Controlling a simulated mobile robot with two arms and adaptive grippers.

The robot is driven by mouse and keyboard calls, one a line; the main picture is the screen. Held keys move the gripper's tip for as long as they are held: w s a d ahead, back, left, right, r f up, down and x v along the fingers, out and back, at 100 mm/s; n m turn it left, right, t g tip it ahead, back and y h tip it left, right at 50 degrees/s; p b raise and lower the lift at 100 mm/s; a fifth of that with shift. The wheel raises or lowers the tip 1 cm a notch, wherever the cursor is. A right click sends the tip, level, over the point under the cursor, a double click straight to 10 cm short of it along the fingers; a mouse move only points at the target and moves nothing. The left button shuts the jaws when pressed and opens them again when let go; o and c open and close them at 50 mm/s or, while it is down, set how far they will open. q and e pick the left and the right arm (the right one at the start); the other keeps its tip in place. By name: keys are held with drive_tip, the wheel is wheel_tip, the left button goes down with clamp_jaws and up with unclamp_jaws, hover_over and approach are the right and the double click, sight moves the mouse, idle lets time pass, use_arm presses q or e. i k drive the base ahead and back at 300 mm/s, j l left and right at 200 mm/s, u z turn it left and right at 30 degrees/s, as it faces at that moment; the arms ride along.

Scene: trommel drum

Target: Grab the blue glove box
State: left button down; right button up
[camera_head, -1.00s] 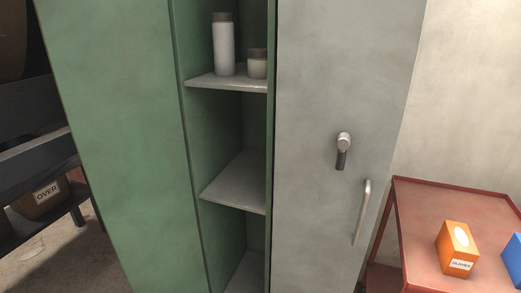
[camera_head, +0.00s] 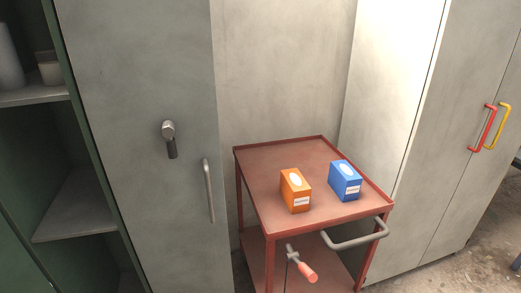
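The blue glove box (camera_head: 345,181) stands on the top shelf of a red cart (camera_head: 268,163), towards its right side. It has a white oval opening on top and a small white label on its front. An orange glove box (camera_head: 295,190) of similar shape stands to its left, with a gap between them. Neither of my grippers shows in the head view. Nothing is touching the blue box, and nothing hides it.
The cart has a grey push handle (camera_head: 356,236) and a red-gripped lever (camera_head: 302,266) at its front. A green cabinet with a grey door (camera_head: 147,90) stands open at left. A tall light cabinet with red (camera_head: 484,128) and yellow (camera_head: 498,127) handles is at right.

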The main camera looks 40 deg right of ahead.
sight(343, 179)
drive_tip(key=z, duration=1.8)
